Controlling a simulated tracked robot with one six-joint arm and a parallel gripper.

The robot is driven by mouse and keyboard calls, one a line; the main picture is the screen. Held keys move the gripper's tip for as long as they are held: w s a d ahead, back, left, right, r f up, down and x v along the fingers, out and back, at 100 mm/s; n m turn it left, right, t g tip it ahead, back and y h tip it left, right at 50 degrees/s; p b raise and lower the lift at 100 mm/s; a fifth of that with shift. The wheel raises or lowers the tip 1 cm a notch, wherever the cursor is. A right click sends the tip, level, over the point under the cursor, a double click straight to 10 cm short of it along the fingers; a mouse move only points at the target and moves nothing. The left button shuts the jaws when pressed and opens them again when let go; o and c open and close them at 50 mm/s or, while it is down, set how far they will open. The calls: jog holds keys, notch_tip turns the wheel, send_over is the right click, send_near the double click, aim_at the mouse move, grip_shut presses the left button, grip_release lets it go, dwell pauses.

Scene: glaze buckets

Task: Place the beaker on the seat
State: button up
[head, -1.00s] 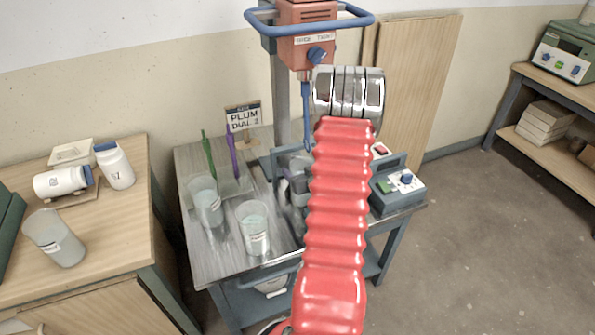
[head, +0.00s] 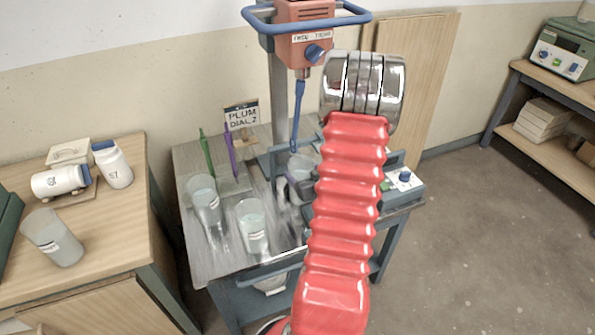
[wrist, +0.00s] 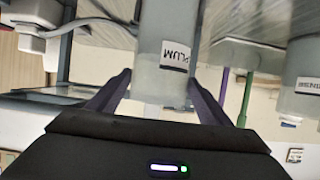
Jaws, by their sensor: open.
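In the wrist view a translucent beaker (wrist: 166,70) labelled PLUM stands between the two dark fingers of my gripper (wrist: 158,88). The fingers are open, one on each side of it; I cannot tell whether they touch it. The picture is upside down there. In the head view a pale vessel (head: 300,167) stands under the stirrer, partly hidden by my red arm; it may be this beaker. My gripper is mostly hidden there, and the seat cannot be made out clearly. Two other beakers (head: 206,203) (head: 252,228) stand on the cart top, left of it.
The stirrer machine (head: 305,35) hangs its blue shaft (head: 297,115) above the cart (head: 195,160). A green and a purple stick (head: 231,155) stand behind the beakers. A PLUM DIAL 2 sign (head: 241,117) is at the back. A dial box (head: 404,185) sits right. Another beaker (head: 53,238) is on the left desk.

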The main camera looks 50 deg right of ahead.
jog(key=v, duration=0.6)
jog(key=shift+d+f, duration=0.1)
dwell(0.6)
jog(key=w+a+r+n+g+y, duration=0.1)
jog(key=w+a+r+g, duration=0.1)
jog(key=w+a+r, duration=0.45)
jog(key=w+a+r+n+g+y, duration=0.1)
jog(key=w+a+r+n, duration=0.15)
jog(key=a+r, duration=0.7)
jog(key=s+a+r+g+y, duration=0.1)
jog(key=s+a, duration=0.3)
jog(key=a, duration=0.5)
jog(key=s+a+r+n+g+y, duration=0.1)
jog(key=s+a, duration=0.4)
jog(key=a, duration=0.5)
jog(key=s+a+r+n+y, duration=0.1)
jog(key=s+a+r+y, duration=0.2)
jog(key=a, duration=0.7)
jog(key=shift+s+r+g, duration=0.4)
jog(key=shift+s+r, duration=0.05)
jog(key=shift+s, duration=0.25)
jog(key=shift+d+n, duration=0.1)
jog(key=shift+n, duration=0.15)
jog(key=shift+c, duration=0.2)
